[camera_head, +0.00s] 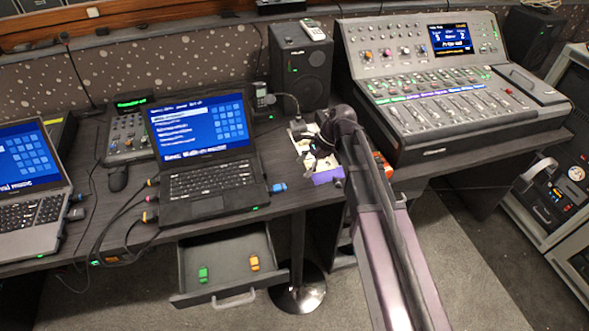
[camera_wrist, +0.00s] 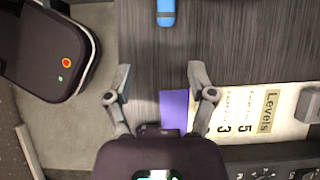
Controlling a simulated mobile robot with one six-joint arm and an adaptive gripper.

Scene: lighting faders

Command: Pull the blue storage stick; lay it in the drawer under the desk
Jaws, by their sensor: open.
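The blue storage stick (camera_head: 279,187) sticks out of the right side of the middle laptop (camera_head: 205,150). In the wrist view the blue stick (camera_wrist: 166,12) shows at the top edge, beyond my fingertips and apart from them. My gripper (camera_wrist: 158,75) is open and empty above the desk (camera_wrist: 225,40). In the head view my arm hides most of the gripper, which is to the right of the stick. The drawer (camera_head: 233,299) under the desk is pulled out. A green stick (camera_head: 203,274) and an orange stick (camera_head: 254,262) lie in it.
A paper marked "Levels" (camera_wrist: 265,110) and a purple item (camera_wrist: 175,102) lie by my gripper. A speaker (camera_head: 300,67) and a fader console (camera_head: 450,95) stand behind and right. Cables and another laptop (camera_head: 30,170) are left. The drawer has bare floor inside.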

